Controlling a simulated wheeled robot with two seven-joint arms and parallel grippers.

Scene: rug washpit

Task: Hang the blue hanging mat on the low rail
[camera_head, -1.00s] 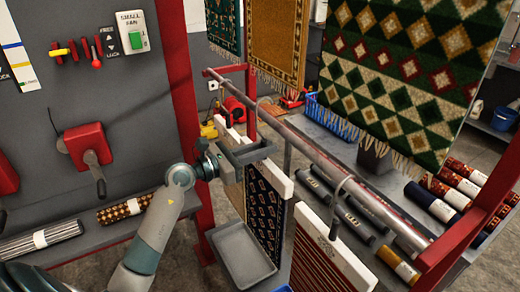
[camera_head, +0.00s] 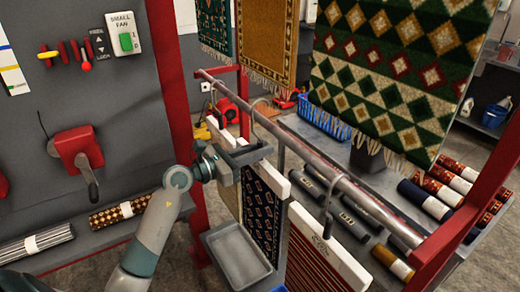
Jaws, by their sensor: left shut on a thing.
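The blue hanging mat (camera_head: 262,217) is dark navy with small red and pale figures. It hangs upright below a white top bar (camera_head: 274,180). My left gripper (camera_head: 247,154) is shut on this bar near its far end; its jaws hide the grip itself. The low rail (camera_head: 345,186) is a grey metal pipe running from back left to front right. A grey hook (camera_head: 281,152) rises from the bar to the rail; I cannot tell whether it rests on it. My right gripper is not in view.
A red-striped mat (camera_head: 312,262) hangs close on the near side, a beige mat (camera_head: 229,196) on the far side. A grey tray (camera_head: 238,257) stands below left. Red posts (camera_head: 470,215) carry the rail. A large green rug (camera_head: 400,75) hangs behind.

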